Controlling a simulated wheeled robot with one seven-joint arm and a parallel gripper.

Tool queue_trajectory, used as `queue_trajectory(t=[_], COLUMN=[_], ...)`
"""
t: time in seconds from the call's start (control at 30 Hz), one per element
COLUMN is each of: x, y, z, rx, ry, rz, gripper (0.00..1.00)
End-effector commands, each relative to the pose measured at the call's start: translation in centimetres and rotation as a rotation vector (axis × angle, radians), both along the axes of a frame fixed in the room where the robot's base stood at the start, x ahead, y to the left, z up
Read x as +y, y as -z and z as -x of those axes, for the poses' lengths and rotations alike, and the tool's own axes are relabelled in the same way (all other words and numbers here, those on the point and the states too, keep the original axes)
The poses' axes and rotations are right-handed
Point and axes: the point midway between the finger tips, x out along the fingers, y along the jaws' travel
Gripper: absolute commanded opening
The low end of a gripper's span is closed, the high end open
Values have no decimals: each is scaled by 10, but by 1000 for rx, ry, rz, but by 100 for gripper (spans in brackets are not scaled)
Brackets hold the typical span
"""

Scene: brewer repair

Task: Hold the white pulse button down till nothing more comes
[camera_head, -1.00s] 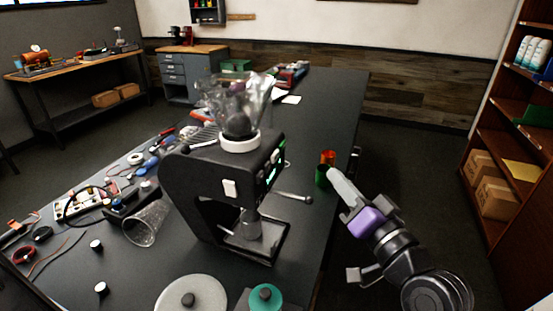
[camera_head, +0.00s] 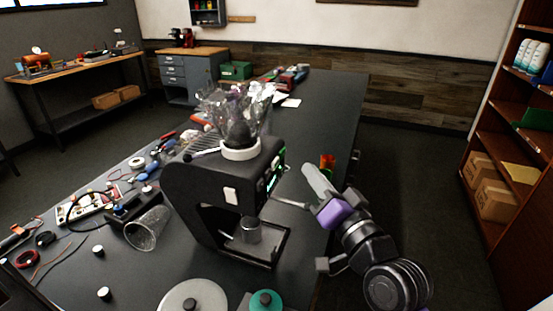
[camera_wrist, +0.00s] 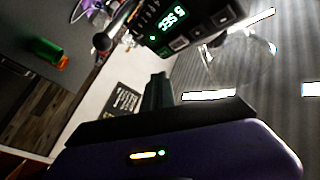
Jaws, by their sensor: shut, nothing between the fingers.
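The black machine (camera_head: 190,195) stands on the dark bench with a clear hopper (camera_head: 222,110) on top and a metal cup (camera_head: 250,230) on its base tray. A white rectangular button (camera_head: 231,195) shows on its side facing the head camera. In the wrist view, its panel has a green-lit display (camera_wrist: 172,20) that seems to read 5 SEC, and a row of small buttons (camera_wrist: 197,32). I cannot tell which button is the pulse button. My gripper (camera_head: 308,170) is shut and empty, to the right of the panel. In the wrist view, its fingertips (camera_wrist: 158,80) are apart from the buttons.
A lever sticks out from the machine toward my gripper. A clear beaker (camera_head: 147,229) lies left of the machine. Tools and wires clutter the bench's left side.

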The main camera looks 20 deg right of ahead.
Motion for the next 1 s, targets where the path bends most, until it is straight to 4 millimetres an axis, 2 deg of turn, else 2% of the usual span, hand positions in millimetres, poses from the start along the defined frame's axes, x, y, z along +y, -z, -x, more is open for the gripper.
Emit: queue_trajectory(t=[0.1,0.4,1.0], x=[14,31,33], y=[-2,-1,0], z=[-9,-22,-23], rx=[0,-1,-1], ry=[-4,-2,-1], rz=[1,2,1], gripper=[0,0,0])
